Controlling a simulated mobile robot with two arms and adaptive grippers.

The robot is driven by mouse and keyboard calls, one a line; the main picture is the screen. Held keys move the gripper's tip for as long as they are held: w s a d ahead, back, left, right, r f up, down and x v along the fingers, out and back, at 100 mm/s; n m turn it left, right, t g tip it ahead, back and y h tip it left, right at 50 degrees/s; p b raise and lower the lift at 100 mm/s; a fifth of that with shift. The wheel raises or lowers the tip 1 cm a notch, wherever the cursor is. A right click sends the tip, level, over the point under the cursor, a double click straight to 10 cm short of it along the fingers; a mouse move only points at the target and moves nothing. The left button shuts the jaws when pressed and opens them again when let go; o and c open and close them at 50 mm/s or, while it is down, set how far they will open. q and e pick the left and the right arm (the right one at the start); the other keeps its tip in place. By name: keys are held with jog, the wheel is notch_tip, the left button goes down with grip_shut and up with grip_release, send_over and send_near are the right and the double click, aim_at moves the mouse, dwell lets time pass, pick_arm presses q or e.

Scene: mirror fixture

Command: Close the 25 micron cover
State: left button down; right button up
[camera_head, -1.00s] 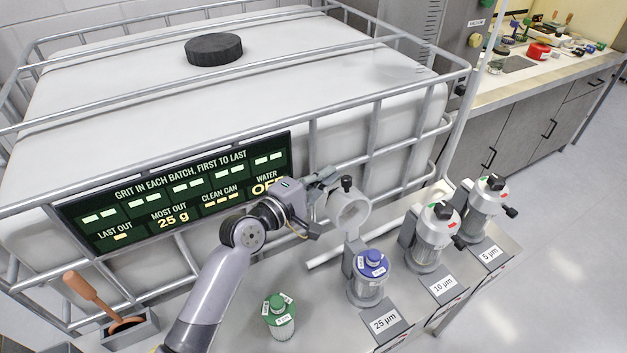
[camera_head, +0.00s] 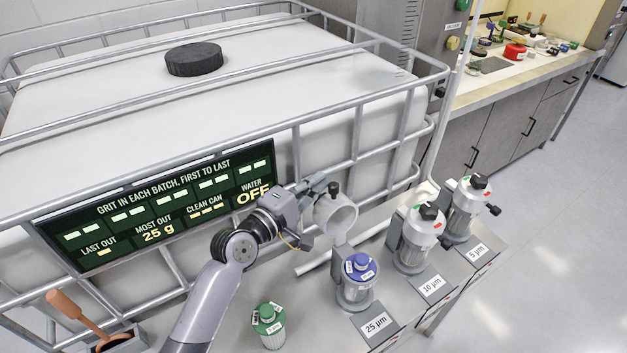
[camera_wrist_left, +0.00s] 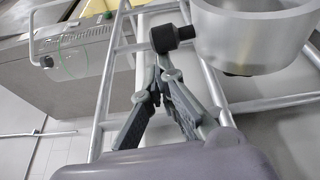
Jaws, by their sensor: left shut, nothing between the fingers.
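The 25 micron cover (camera_head: 337,215) is a pale round cup swung open, standing up behind its housing. A black knob (camera_head: 333,188) sits on its rim; in the left wrist view the cover (camera_wrist_left: 255,38) is at upper right, with the knob (camera_wrist_left: 172,38) beside it. The 25 micron housing (camera_head: 357,293) is open, with a blue-capped can (camera_head: 360,266) in it. My left gripper (camera_head: 321,186) is shut and empty beside the knob. In the left wrist view its fingertips (camera_wrist_left: 163,72) are close below the knob; I cannot tell whether they touch. My right gripper is out of view.
The 10 micron (camera_head: 416,245) and 5 micron (camera_head: 464,215) housings stand closed to the right. A green-capped can (camera_head: 269,328) stands left on the bench. The caged tank (camera_head: 270,95) and display board (camera_head: 160,208) lie behind my arm.

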pick_arm(q)
jog(key=shift+s+d+r+m, duration=0.2)
jog(key=shift+s+d+m, duration=0.2)
jog(key=shift+s, duration=0.1)
jog(key=s+d+m+t+h+b, duration=0.1)
jog(key=s+d+m+h+b, duration=0.25)
jog(key=s+d+m, duration=0.4)
jog(key=s+d+f+m+g+h+b, duration=0.3)
jog(key=s+f+m+b, duration=0.5)
jog(key=m, duration=0.7)
jog(key=shift+s+d+f+h+b, duration=0.35)
jog(key=shift+s+d+f+h, duration=0.35)
jog(key=shift+s+f, duration=0.65)
jog(key=shift+d, duration=0.1)
jog(key=shift+r, duration=0.1)
notch_tip(320, 180, up, 10)
